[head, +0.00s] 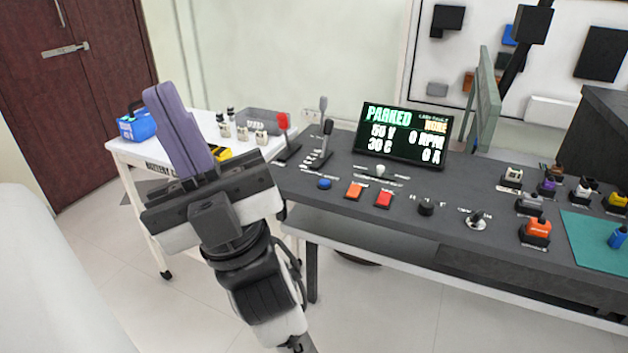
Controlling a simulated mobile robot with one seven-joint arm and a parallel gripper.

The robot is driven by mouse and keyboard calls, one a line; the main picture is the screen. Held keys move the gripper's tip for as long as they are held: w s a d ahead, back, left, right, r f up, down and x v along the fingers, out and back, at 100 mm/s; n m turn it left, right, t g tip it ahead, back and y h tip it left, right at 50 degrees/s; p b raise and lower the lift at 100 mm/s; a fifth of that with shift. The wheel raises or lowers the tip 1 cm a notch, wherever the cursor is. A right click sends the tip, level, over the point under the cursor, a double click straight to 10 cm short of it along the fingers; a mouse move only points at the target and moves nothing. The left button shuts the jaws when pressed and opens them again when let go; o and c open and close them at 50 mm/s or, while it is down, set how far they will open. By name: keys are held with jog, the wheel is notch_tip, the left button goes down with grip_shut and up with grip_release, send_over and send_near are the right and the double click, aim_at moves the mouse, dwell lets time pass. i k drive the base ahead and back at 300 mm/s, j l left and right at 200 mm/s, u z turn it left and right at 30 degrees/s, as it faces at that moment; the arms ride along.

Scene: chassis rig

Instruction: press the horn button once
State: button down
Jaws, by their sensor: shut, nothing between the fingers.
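The dark console (340,208) carries a row of controls along its front.
A lit screen (404,135) reading PARKED stands behind the buttons. A red-topped lever (284,138) and a grey lever (324,140) rise left of it. A black knob (427,207) and a key switch (476,219) are to the right. A blue case (138,125) sits on the white table (128,152).

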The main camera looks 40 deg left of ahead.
aim_at(324, 183)
jog(key=k+j, duration=0.15)
jog(key=j, duration=0.25)
jog(key=k+j, duration=0.1)
jog(key=j, duration=0.25)
jog(key=k+j, duration=0.15)
jog(key=j, duration=0.25)
